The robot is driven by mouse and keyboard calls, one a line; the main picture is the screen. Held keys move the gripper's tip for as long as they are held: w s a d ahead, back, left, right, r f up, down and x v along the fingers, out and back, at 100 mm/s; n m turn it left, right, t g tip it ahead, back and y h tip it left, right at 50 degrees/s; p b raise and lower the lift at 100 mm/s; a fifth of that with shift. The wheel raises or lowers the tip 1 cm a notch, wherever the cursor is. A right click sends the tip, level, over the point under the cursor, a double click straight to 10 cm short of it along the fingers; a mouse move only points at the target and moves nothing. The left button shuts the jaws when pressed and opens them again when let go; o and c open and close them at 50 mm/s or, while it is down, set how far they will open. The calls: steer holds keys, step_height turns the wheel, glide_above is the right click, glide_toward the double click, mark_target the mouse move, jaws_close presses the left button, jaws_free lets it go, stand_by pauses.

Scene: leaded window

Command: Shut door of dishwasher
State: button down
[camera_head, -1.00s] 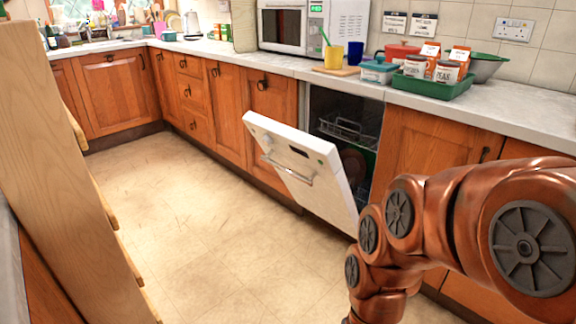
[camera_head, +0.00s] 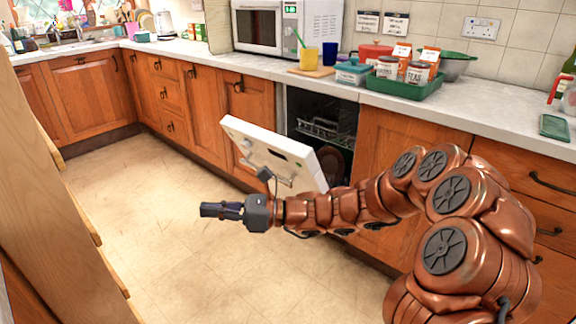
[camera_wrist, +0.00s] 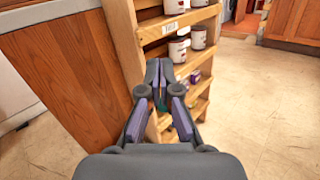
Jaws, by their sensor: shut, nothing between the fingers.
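The dishwasher's white door (camera_head: 265,146) is partly open in the head view, tilted outward from the opening under the counter. The dishwasher's dark inside (camera_head: 320,122) shows a rack and some dishes. My arm reaches across the lower part of the door and hides its bottom. My gripper (camera_head: 203,210) is in front of the door, over the floor, pointing left. It is shut and empty. In the wrist view my gripper (camera_wrist: 158,68) points at a wooden shelf unit, and the dishwasher is not in that view.
A wooden shelf unit (camera_wrist: 150,36) with jars stands ahead of my gripper; its side also shows at the left of the head view (camera_head: 40,170). A green tray (camera_head: 405,88) with jars sits on the counter. The floor (camera_head: 150,210) between is clear.

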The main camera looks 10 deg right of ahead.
mark_target(288, 166)
steer(key=w+d+f+m+t+h, duration=0.2)
steer(key=w+d+f+m+t, duration=0.2)
steer(key=w+d+m+t, duration=0.65)
steer(key=w+d+f+m+t+h+p, duration=0.1)
steer(key=w+d+f+m+t+h, duration=0.1)
steer(key=w+d+f+m+h, duration=0.35)
steer(key=w+d+f+m+t+h+p, duration=0.1)
steer(key=w+d+f+m+t+h, duration=0.15)
steer(key=w+d+f+m, duration=0.4)
steer(key=shift+g+h, duration=0.4)
steer(key=w+r, duration=0.1)
steer(key=w, duration=0.2)
steer(key=w+d+r+b, duration=0.1)
steer(key=w, duration=0.2)
steer(key=w+r, duration=0.2)
steer(key=w, duration=0.1)
steer(key=shift+w+d+b, duration=0.2)
steer(key=shift+w+b, duration=0.1)
steer(key=shift+b, duration=0.05)
